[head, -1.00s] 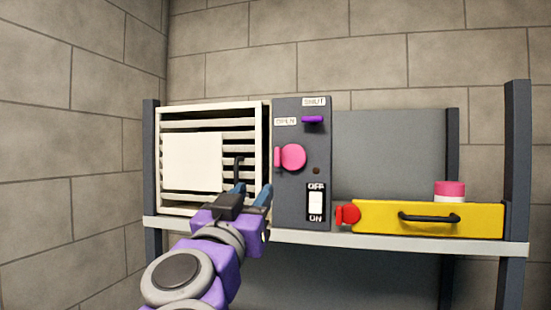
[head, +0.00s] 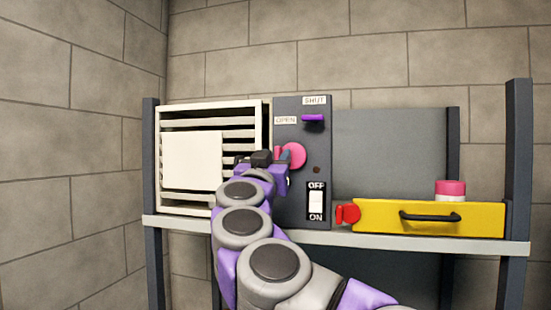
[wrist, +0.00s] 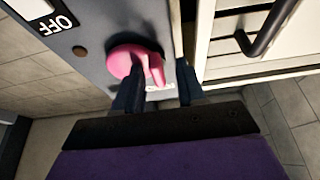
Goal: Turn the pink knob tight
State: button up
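The pink knob (head: 295,155) is a round disc with a small tab on its left side, on the front of the dark grey control panel (head: 285,205). My gripper (head: 279,156) is at the left part of the knob and hides some of it. In the wrist view the knob (wrist: 122,62) shows beyond my gripper (wrist: 157,82). The fingers are spread, with the knob's tab (wrist: 157,72) between them. A gap shows between the tab and the right finger. I cannot tell whether the left finger touches the knob.
A louvred vent (head: 210,110) with a white plate (head: 192,162) and a dark handle stands just left of the panel. The panel has a purple lever (head: 313,118) and an OFF/ON switch (head: 316,202).

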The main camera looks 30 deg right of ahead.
jog(key=shift+w+d+r, duration=0.15)
jog(key=shift+d, duration=0.1)
grip_shut()
dwell(0.3)
